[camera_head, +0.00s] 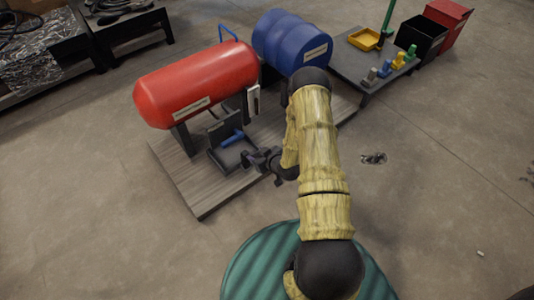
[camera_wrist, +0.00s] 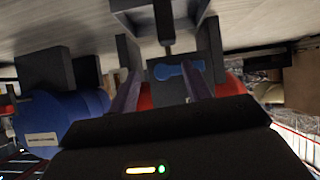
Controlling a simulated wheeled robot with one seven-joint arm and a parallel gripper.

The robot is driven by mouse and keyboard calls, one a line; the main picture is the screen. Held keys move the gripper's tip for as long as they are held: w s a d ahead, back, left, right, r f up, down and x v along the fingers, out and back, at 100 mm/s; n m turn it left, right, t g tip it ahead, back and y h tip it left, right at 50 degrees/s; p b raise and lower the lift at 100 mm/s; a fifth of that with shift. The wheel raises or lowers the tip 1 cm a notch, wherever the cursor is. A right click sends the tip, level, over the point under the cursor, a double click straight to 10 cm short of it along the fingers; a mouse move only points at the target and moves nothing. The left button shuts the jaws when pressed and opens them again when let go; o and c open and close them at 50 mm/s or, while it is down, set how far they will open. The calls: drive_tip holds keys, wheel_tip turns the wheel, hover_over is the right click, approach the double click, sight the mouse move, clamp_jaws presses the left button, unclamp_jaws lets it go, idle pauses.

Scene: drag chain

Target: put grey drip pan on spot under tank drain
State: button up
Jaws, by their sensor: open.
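The drip pan (camera_head: 222,160) is a dark grey, shallow square tray on the wooden platform, near the lower right side of the red tank (camera_head: 195,84). In the wrist view the pan (camera_wrist: 135,20) is at the top, with a grey bar-like part pointing at my gripper. My gripper (camera_head: 260,160) is open at the pan's right side in the head view. Its fingers spread on both sides of the bar in the wrist view; I cannot tell whether they touch it. A blue handle (camera_head: 233,138) shows by the pan and in the wrist view (camera_wrist: 180,70). The drain and spot cannot be made out.
Black tank supports (camera_head: 185,139) stand close to the pan. The wooden platform (camera_head: 197,197) has bare room at its front. A low dark table (camera_head: 350,62) with a yellow tray (camera_head: 364,39) is at the back right.

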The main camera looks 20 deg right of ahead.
drive_tip(key=s+r+m+g+h, duration=0.1)
drive_tip(key=s+r+g+h, duration=0.25)
drive_tip(key=r, duration=1.65)
drive_tip(key=s+a+r+m+g, duration=0.1)
drive_tip(key=s+a+r+g, duration=0.1)
drive_tip(key=s+r, duration=0.4)
drive_tip(key=s+a+r+m+g, duration=0.2)
drive_tip(key=s+r, duration=0.4)
drive_tip(key=s, duration=0.6)
drive_tip(key=shift+s+g, duration=0.25)
drive_tip(key=shift+g, duration=0.1)
